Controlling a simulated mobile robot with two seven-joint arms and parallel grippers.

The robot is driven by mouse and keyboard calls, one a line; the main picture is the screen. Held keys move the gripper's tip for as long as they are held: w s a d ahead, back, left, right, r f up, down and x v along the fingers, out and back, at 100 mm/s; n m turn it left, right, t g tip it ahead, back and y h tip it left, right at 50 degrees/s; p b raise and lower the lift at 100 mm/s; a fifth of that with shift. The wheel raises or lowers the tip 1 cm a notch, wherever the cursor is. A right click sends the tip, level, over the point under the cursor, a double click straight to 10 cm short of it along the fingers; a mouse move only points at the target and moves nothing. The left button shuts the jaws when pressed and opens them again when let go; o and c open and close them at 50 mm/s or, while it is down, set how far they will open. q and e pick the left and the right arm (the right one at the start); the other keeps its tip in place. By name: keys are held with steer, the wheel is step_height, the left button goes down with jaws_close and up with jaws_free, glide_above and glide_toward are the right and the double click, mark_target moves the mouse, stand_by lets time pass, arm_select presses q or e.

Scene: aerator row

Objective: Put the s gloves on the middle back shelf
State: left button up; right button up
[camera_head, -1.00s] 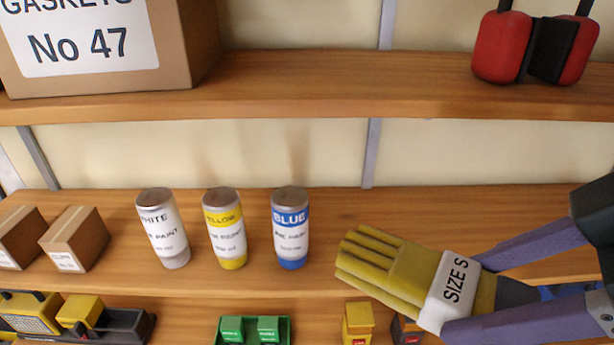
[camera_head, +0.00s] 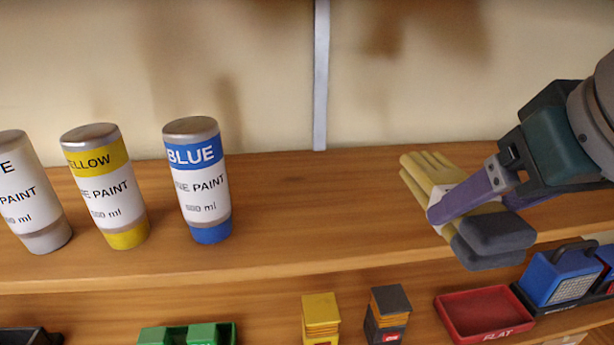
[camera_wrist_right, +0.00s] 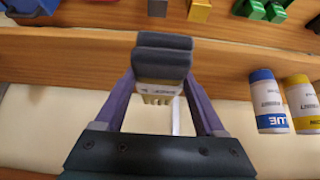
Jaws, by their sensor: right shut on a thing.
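The s gloves (camera_head: 430,174) are yellow with a white band and dark grey cuffs. In the head view they are at the right of the middle shelf (camera_head: 320,200), fingers towards the back wall and cuffs out by the front edge. My right gripper (camera_head: 450,205) is shut on the gloves, its purple fingers at the white band. I cannot tell whether the gloves touch the board. In the right wrist view the gloves (camera_wrist_right: 160,85) sit between the two fingers, cuffs towards the top. My left gripper is not in view.
Blue (camera_head: 198,180), yellow (camera_head: 106,186) and white (camera_head: 30,192) paint cans stand left on the same shelf. The board between the blue can and the gloves is clear. Below are a red tray (camera_head: 440,305), small yellow and dark boxes, and a blue lamp-like item (camera_head: 560,280).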

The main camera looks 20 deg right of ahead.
mark_target(455, 180)
steer(key=w, duration=0.2)
steer(key=w+d, duration=0.1)
steer(key=w, duration=0.1)
steer(key=shift+r+p, duration=0.2)
steer(key=shift+p, duration=0.1)
steer(key=w+p, duration=0.1)
steer(key=w, duration=0.2)
steer(key=w+d+f+p, duration=0.1)
steer(key=w, duration=0.2)
steer(key=w+d+f+p, duration=0.1)
steer(key=w, duration=0.2)
steer(key=shift+w+d+f+p, duration=0.2)
steer(key=shift+w+f+p, duration=0.1)
steer(key=shift+w, duration=0.1)
step_height(455, 180, down, 4)
steer(key=shift+f+p, duration=0.1)
steer(key=shift+p, duration=0.4)
steer(key=shift+w, duration=0.1)
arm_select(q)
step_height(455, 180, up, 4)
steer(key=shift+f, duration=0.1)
arm_select(e)
steer(key=shift+w+f, duration=0.1)
steer(key=shift+f, duration=0.2)
